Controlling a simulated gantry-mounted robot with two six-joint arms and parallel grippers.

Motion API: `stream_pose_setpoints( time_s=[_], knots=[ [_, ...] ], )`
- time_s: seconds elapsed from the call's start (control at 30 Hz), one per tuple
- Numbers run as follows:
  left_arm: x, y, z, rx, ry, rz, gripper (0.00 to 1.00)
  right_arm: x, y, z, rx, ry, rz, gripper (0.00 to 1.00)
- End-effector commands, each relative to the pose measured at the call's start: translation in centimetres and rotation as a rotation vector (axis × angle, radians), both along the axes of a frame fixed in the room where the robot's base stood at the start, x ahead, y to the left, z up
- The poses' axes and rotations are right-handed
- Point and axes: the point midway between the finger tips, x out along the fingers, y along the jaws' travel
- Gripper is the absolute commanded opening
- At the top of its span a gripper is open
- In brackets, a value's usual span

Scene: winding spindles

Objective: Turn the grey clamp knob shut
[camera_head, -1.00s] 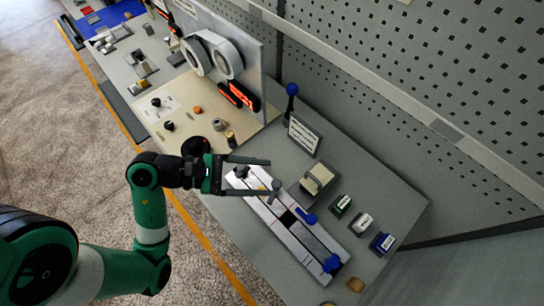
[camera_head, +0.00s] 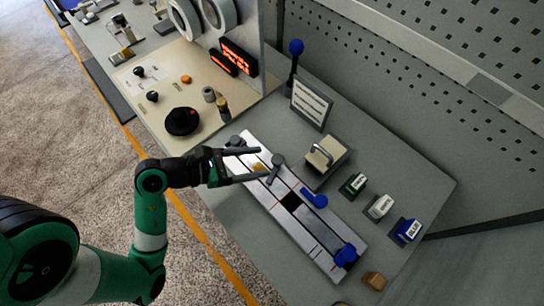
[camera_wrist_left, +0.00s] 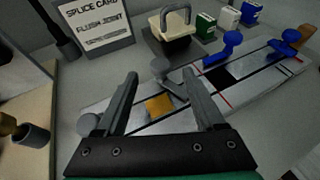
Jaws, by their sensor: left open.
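A white splicing block (camera_head: 312,238) with black lines and red marks lies on the grey bench. A grey lever with a round knob (camera_head: 277,160) stands on its upper part; the lever also shows in the left wrist view (camera_wrist_left: 162,66). A second grey round knob (camera_head: 236,141) sits at the block's upper-left end, and shows at the left in the wrist view (camera_wrist_left: 88,124). My left gripper (camera_head: 262,165) is open over the block, its fingertips pointing at the grey lever. In the wrist view a yellow-orange patch (camera_wrist_left: 159,105) lies between the fingers. My right gripper is not in view.
A blue lever (camera_head: 314,197) and blue knob (camera_head: 346,255) are on the block's lower part. A tape dispenser-like holder (camera_head: 326,158), a splice card (camera_head: 311,104) and small coloured boxes (camera_head: 380,206) stand beyond. A black dial (camera_head: 183,121) is on the beige panel.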

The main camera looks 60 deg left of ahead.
Motion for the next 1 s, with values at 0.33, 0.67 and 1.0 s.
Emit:
stream_pose_setpoints(
  time_s=[0.33, 0.67, 1.0],
  knots=[
    [4.4, -1.0, -1.8, 0.0, 0.0, -0.001, 0.71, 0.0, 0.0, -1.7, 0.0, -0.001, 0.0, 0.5],
    [4.5, -1.0, -1.8, -0.001, 0.0, 0.001, 0.6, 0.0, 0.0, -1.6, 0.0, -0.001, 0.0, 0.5],
    [4.5, -1.0, -1.8, 0.0, 0.001, 0.001, 0.0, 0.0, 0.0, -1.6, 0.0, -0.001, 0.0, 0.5]
  ],
)
